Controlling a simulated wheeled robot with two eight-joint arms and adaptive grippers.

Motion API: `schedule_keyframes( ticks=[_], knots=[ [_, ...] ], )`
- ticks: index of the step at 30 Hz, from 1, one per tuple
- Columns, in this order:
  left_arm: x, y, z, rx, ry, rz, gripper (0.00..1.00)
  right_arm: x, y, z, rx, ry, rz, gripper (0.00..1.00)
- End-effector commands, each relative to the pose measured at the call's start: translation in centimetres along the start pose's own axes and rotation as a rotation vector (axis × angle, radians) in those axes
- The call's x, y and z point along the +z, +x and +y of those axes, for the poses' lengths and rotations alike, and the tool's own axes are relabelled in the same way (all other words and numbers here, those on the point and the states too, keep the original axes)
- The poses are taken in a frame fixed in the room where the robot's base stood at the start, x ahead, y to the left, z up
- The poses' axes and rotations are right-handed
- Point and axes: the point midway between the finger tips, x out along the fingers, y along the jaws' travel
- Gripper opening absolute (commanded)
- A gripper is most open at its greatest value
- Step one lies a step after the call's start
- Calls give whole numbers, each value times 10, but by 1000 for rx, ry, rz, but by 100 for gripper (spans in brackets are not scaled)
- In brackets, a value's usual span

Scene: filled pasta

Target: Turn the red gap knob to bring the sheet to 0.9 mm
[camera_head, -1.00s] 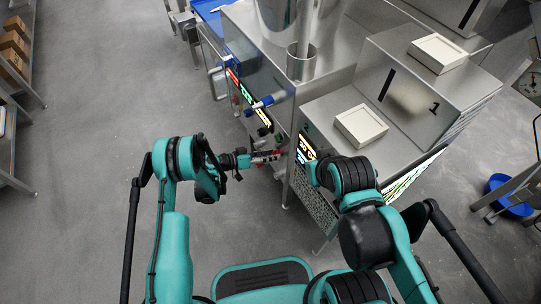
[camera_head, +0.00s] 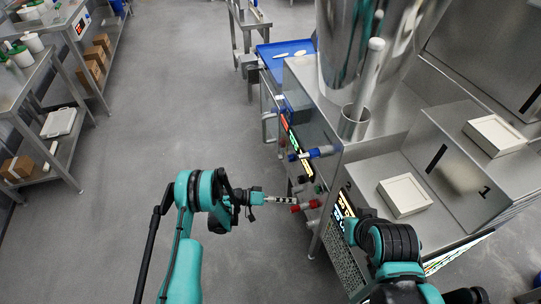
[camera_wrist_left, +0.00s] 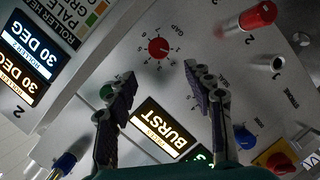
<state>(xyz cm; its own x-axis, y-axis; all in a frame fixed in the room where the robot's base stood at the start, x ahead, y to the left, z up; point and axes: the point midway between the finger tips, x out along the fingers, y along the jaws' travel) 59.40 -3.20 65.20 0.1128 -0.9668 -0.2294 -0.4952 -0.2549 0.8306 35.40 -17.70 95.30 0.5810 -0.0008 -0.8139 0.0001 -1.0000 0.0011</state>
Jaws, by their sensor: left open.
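The red gap knob (camera_wrist_left: 158,47) sits on the machine's panel with a dial around it and the word GAP beside it. In the left wrist view it stands just beyond and between the two fingertips of my left gripper (camera_wrist_left: 163,78). These fingers are spread apart with nothing between them. In the head view my left gripper (camera_head: 283,199) points right at the machine's side, beside small red parts; which one is the gap knob I cannot tell. A lit display (camera_wrist_left: 160,128) reads BURST. No sheet thickness reading is legible. My right gripper is hidden behind its arm.
A green knob (camera_wrist_left: 106,92) is by the left finger, and a blue knob (camera_wrist_left: 245,138) by the right one. A red-ended handle (camera_wrist_left: 258,17) juts out at upper right. White trays (camera_head: 404,195) rest on the machine. The floor at left is open.

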Motion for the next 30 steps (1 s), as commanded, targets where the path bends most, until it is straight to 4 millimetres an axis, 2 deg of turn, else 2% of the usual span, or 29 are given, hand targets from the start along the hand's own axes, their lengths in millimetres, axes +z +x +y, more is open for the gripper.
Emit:
schedule_keyframes(
  ticks=[1, 6, 15, 21, 30],
  knots=[
    [-11, -1, 10, -17, -5, -7, 52, -1, -2, 0, 0, 0, 0, 0],
    [-39, -11, 29, -93, -26, -18, 52, -4, -6, 0, 0, 0, 0, 0],
    [-81, -34, 69, -227, -57, -32, 52, -9, -13, 0, 0, 0, 0, 0],
    [-101, -52, 98, -316, -74, -38, 52, -12, -17, 0, 0, 0, 0, 0],
    [-120, -81, 144, -449, -93, -42, 52, -17, -24, 0, 0, 0, 0, 0]
  ],
)
